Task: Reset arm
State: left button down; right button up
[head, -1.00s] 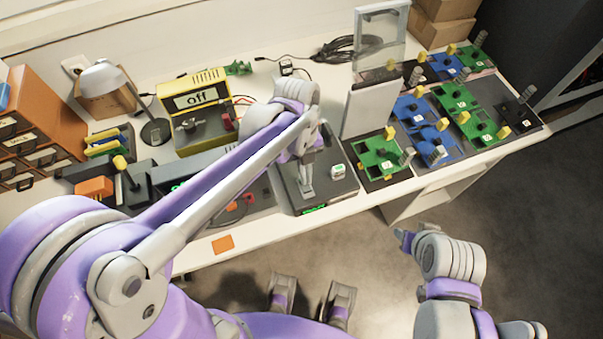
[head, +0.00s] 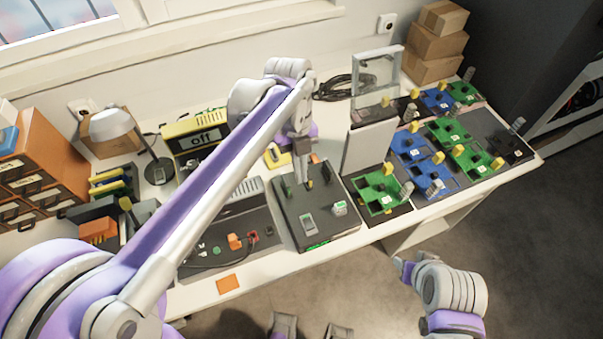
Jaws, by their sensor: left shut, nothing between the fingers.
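My left arm reaches in from the left across the table. Its gripper (head: 302,178) is shut and empty, pointing down over the back part of a black flat device (head: 335,222). The device has a grey slot on top, a small white block (head: 340,208) at its right and a green light on its front edge. Whether the fingertips touch the device I cannot tell. My right arm is at the lower right, off the table's front edge, with its hand end (head: 404,268) low; its fingers do not show clearly.
Green and blue circuit boards (head: 380,190) stand on dark trays at the right. A clear upright panel (head: 374,75) is behind them. A yellow "off" device (head: 196,136), a lamp (head: 112,122) and orange drawers (head: 40,170) stand left. An orange square (head: 228,283) lies at the front edge.

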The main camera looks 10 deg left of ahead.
dwell(0.3)
pick_arm(q)
jog(key=s+a+f+n+t+p, duration=0.1)
jog(key=s+a+n+t, duration=0.3)
jog(key=n, duration=1)
jog(key=s+a+f+n+t+y+p, duration=0.1)
jog(key=s+a+f+n+t, duration=0.2)
jog(key=s+n, duration=0.5)
jog(key=a+f+n, duration=0.1)
jog(key=n, duration=0.6)
jog(key=shift+a+f+t+y, duration=0.25)
jog(key=shift+t+y, duration=0.05)
jog(key=shift+t, duration=0.1)
